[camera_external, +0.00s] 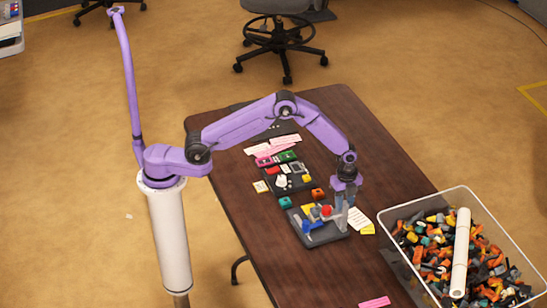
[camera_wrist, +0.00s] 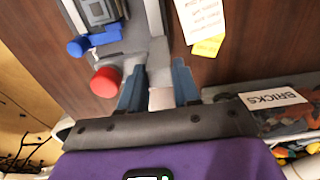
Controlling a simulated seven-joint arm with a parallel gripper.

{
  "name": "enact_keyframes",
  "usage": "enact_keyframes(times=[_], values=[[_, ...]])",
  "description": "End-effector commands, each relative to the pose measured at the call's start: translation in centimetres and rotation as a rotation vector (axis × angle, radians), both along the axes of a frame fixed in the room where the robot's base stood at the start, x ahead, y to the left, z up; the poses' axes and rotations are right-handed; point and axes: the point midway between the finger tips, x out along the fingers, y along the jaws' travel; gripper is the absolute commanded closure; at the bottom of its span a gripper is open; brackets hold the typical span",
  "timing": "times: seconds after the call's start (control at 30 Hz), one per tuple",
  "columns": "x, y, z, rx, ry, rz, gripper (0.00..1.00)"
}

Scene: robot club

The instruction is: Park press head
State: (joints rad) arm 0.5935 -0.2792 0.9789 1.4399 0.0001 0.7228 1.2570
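A small press (camera_external: 305,233) with a dark grey base, a yellow piece and a red knob (camera_external: 327,211) stands on the brown table. In the wrist view the red knob (camera_wrist: 105,82) is at the left, near a blue handle (camera_wrist: 98,40) and a grey body. I cannot tell which part is the press head. My gripper (camera_external: 344,212) is low at the press's right side, pointing down. In the wrist view the two blue fingers of my gripper (camera_wrist: 160,72) are apart, on either side of a pale grey part. Contact with it cannot be made out.
A clear bin (camera_external: 385,218) of mixed bricks stands at the right, with a white roll (camera_external: 461,252) on top. Trays with small coloured parts (camera_external: 288,178) lie behind the press. A paper and yellow note (camera_external: 366,229) lie right of it. The table's front is mostly clear.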

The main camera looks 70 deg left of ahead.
Motion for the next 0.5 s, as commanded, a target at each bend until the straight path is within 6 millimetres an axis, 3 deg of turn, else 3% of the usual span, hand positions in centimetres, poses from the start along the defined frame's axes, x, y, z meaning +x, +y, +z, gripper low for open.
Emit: enact_keyframes(times=[0.3, 0.5], values=[[0.0, 0.0, 0.1, 0.0, -0.001, 0.0, 0.64], [0.1, 0.0, 1.3, -0.001, -0.002, 0.001, 0.64]])
